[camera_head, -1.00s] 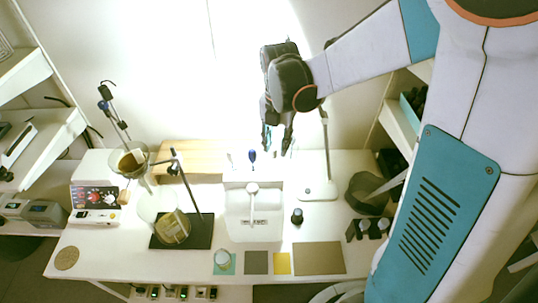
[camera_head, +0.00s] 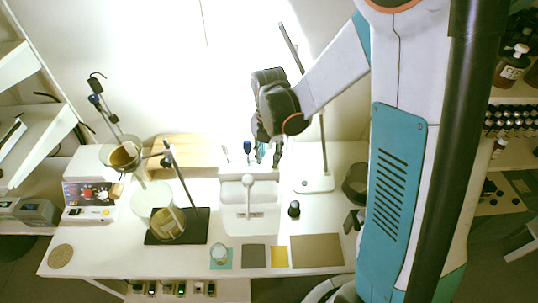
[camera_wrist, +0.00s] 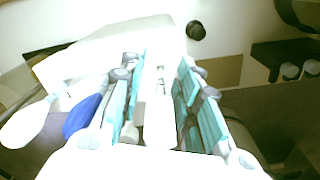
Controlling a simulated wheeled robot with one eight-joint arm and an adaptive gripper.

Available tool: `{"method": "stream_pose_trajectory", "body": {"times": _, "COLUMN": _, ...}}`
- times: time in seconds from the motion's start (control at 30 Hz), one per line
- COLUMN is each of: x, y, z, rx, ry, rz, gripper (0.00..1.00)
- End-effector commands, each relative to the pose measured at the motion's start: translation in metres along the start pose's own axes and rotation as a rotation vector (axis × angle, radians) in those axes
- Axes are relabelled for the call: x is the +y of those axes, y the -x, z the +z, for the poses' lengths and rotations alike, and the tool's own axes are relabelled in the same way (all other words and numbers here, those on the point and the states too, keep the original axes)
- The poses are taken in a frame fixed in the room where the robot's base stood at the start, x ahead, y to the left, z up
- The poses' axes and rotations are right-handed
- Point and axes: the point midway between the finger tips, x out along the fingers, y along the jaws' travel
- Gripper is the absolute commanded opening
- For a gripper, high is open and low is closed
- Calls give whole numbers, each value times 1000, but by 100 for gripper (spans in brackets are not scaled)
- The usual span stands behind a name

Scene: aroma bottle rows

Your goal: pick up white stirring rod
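A white rod-like tool (camera_wrist: 159,118) shows between my gripper's two fingers in the wrist view; it appears to be the white stirring rod. My gripper (camera_wrist: 162,78) looks open, with teal-lined fingers on either side of it; contact cannot be made out. In the head view my gripper (camera_head: 268,160) points down at the back right of the white holder (camera_head: 238,222) and hides this rod. A blue-handled tool (camera_head: 247,147) and another white tool (camera_head: 225,153) stand left of it. In the wrist view these are the blue handle (camera_wrist: 84,116) and white round-ended handle (camera_wrist: 24,125).
A slanted stand (camera_head: 314,184) rises close to the right of my gripper. A dark cylindrical container (camera_head: 355,184) is farther right. A small black bottle (camera_head: 294,209) stands right of the holder. A wooden board (camera_head: 185,150) and clamp stand (camera_head: 183,180) are left.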

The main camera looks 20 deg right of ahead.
Motion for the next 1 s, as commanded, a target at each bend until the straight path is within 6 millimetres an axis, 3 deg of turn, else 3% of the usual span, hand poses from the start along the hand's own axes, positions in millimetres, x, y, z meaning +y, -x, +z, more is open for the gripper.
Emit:
{"method": "stream_pose_trajectory", "body": {"times": 0.03, "x": 0, "y": 0, "z": 0, "rx": 0, "ry": 0, "rz": 0, "gripper": 30}}
{"method": "stream_pose_trajectory", "body": {"times": 0.17, "x": 0, "y": 0, "z": 0, "rx": 0, "ry": 0, "rz": 0, "gripper": 1}}
{"method": "stream_pose_trajectory", "body": {"times": 0.63, "x": 0, "y": 7, "z": 0, "rx": 0, "ry": 0, "rz": 0, "gripper": 0}}
{"method": "stream_pose_trajectory", "body": {"times": 1.0, "x": 0, "y": 74, "z": 0, "rx": 0, "ry": 0, "rz": 0, "gripper": 0}}
